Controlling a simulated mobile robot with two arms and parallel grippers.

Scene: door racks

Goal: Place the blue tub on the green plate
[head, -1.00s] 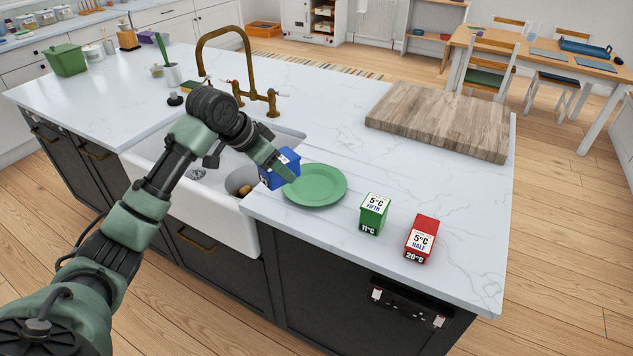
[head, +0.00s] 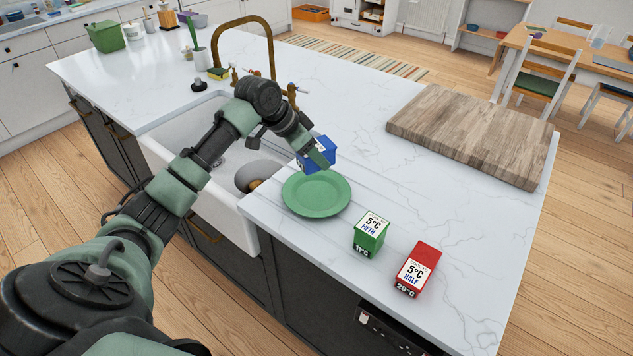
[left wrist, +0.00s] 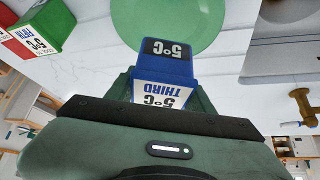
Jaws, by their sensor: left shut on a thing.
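The blue tub (head: 318,154) is a small box with a white label. My left gripper (head: 319,158) is shut on it and holds it over the back edge of the green plate (head: 316,195). The plate lies flat on the white counter near the sink and looks empty. In the left wrist view the tub (left wrist: 168,68) sits between the fingers, its label reading "5°C THIRD", with the plate (left wrist: 165,22) beyond it. I cannot tell the exact height of the tub above the plate. My right gripper is not in view.
A green tub (head: 371,232) and a red tub (head: 418,268) stand right of the plate. A wooden board (head: 475,135) lies at the counter's right. The sink (head: 190,160) and a brass faucet (head: 243,25) are to the left and behind.

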